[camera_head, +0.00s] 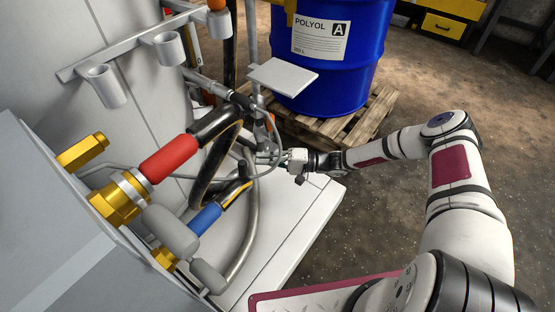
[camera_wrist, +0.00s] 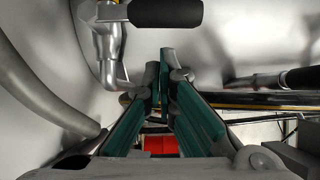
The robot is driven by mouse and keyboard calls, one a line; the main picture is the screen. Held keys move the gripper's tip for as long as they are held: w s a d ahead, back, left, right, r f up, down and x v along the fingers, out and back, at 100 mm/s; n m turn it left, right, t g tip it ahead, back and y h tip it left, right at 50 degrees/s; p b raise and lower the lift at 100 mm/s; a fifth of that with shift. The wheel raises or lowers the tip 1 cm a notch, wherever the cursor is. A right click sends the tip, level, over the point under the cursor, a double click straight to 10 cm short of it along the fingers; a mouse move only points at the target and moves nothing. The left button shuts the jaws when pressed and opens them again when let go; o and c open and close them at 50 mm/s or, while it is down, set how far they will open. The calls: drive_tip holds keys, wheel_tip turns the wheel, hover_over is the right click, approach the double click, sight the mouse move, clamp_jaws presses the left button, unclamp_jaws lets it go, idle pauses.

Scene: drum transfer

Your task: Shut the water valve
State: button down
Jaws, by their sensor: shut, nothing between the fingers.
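My gripper (camera_head: 268,157) is at the end of the outstretched arm, low beside the pipes and hoses over the white cabinet ledge. In the wrist view its green-sided fingers (camera_wrist: 160,82) are together with nothing between them. A black grip (camera_wrist: 165,12) joined to a bent metal pipe (camera_wrist: 110,45) is just beyond the fingertips, apart from them. Two grey rounded handles, an upper one (camera_head: 170,230) and a lower one (camera_head: 207,277), are by the brass fittings in the foreground. I cannot tell which part is the water valve; no label for it is readable.
A red-sleeved hose (camera_head: 168,159) and a blue-sleeved hose (camera_head: 204,219) curve close to my gripper's left. A blue polyol drum (camera_head: 350,75) stands on a wooden pallet (camera_head: 345,128) behind. A grey plate (camera_head: 283,77) sits above the gripper. Open floor (camera_head: 405,95) lies to the right.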

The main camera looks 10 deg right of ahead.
drive_tip(key=shift+s+a, duration=0.6)
drive_tip(key=shift+a, duration=0.35)
drive_tip(key=shift+r, duration=0.1)
drive_tip(key=shift+s+a+r+n+p, duration=0.1)
drive_tip(key=shift+s+a+n+p, duration=0.35)
drive_tip(key=shift+p, duration=0.2)
drive_tip(key=shift+s+a, duration=0.1)
drive_tip(key=shift+a, duration=0.05)
drive_tip(key=w+d+p, duration=0.1)
drive_tip(key=d, duration=1.2)
drive_tip(key=shift+d, duration=0.4)
